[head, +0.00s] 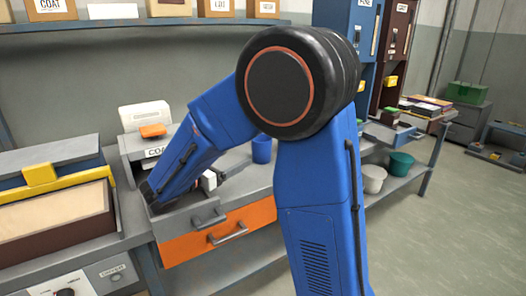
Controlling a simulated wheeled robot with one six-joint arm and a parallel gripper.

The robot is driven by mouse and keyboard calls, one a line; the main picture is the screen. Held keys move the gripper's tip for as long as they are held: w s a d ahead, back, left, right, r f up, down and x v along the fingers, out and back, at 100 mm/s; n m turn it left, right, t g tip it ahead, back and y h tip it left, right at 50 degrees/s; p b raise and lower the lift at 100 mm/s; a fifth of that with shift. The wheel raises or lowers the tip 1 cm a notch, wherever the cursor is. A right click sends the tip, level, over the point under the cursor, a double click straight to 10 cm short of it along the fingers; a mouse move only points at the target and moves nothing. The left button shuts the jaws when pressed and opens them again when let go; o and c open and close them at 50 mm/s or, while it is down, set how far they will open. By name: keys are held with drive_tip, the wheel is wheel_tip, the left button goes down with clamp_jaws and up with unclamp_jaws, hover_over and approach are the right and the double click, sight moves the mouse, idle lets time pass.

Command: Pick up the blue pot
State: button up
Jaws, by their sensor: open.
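The blue pot (262,149) is a small, plain blue vessel standing upright on the grey worktop, just left of my upright blue arm link. My gripper (222,174) is low over the worktop, left of the pot and nearer the camera, beyond my bent wrist. It is small in the view and partly hidden by my forearm. It is open and apart from the pot, and I see nothing between its fingers.
An orange drawer (218,233) is below the worktop. A white device with an orange block (152,131) stands behind my wrist. A yellow-latched case (50,205) is at left. White (373,179) and teal (400,163) buckets sit on the lower right shelf.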

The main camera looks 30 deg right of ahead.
sight(262, 145)
drive_tip(key=shift+w+a, duration=0.2)
drive_tip(key=shift+w, duration=0.1)
drive_tip(key=shift+w+d, duration=0.15)
drive_tip(key=x, duration=1.7)
drive_tip(key=shift+r, duration=0.1)
drive_tip(key=c, duration=1.4)
